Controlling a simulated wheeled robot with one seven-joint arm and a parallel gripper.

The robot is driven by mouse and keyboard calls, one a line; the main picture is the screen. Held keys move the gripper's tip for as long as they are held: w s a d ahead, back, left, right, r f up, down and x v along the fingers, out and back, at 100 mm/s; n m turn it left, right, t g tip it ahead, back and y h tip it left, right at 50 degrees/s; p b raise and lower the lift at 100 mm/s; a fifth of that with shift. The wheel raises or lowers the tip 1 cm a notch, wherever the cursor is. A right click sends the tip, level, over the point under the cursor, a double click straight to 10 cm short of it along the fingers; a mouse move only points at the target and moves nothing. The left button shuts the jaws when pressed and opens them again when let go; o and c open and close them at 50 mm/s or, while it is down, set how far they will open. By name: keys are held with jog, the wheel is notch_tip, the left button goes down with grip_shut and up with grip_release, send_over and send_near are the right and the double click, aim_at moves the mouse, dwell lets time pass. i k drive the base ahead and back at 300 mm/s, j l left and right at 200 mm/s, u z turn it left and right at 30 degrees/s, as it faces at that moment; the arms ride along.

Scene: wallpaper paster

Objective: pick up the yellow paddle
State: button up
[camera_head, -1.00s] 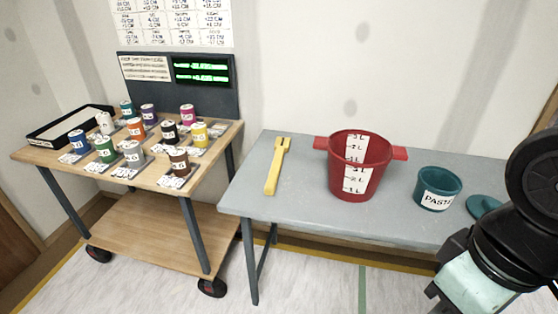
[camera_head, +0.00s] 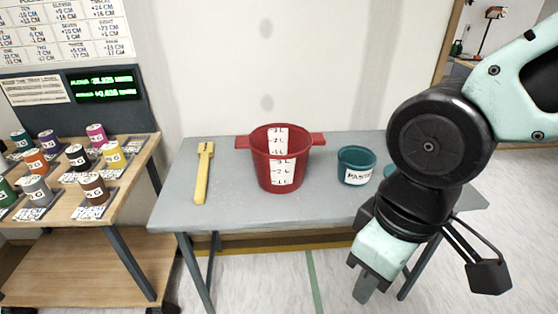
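The yellow paddle (camera_head: 202,176) lies flat on the left part of the grey table (camera_head: 236,203), its slotted end toward the wall and its handle toward the front edge. My gripper (camera_head: 364,290) hangs in front of the table at the lower right, pointing down, well to the right of the paddle and apart from it. Only part of its fingers shows, and I cannot tell whether they are open or shut. Nothing covers the paddle.
A red bucket (camera_head: 264,165) with a litre scale stands right of the paddle. A teal paste pot (camera_head: 356,167) stands further right, partly near my arm. A wooden cart (camera_head: 128,182) with several labelled cans is at the left. The table's front middle is clear.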

aim_at(206, 150)
jog(key=i, duration=0.55)
jog(key=i+u, duration=0.15)
jog(key=u, duration=0.25)
jog(key=i+l+u, duration=0.15)
jog(key=u, duration=0.2)
jog(key=i+l+u, duration=0.1)
jog(key=u, duration=1.4)
